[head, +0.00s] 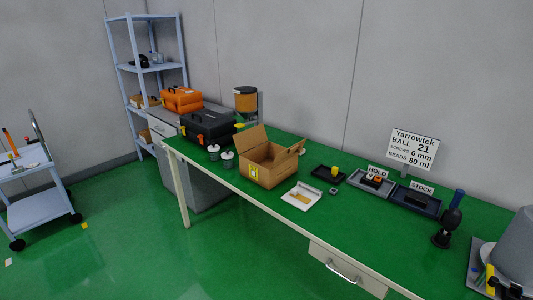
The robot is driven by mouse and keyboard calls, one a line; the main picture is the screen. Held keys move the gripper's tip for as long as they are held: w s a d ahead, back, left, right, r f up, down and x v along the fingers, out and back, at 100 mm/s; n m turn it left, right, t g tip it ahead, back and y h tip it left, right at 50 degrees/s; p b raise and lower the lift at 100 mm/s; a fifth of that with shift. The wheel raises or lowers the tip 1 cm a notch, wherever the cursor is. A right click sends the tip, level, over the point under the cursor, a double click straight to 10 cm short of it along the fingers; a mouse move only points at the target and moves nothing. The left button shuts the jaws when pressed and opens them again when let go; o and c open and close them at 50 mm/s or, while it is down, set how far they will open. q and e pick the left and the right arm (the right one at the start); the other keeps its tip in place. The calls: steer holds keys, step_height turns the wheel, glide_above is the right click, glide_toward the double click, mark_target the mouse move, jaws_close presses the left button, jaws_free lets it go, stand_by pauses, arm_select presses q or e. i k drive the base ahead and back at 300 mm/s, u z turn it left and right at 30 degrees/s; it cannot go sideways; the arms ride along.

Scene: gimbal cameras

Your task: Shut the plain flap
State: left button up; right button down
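An open brown cardboard box (272,177) stands on the green bench top, with a yellow label on its front wall. One flap (249,138) stands raised at the box's left rear. Another flap (290,147) sticks up and outward at the right, with a small darker detail near its outer end. From this distance I cannot tell for sure which flap is the plain one. The box's inside is mostly in shadow and its contents cannot be made out. Neither of my grippers is in view.
A black case (206,128) is behind the jars. A trolley (40,211) stands at far left; floor before the bench is mostly clear.

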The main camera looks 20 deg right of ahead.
mark_target(282, 157)
steer(key=u, duration=0.15)
steer(key=i, duration=0.9)
steer(key=z, duration=0.4)
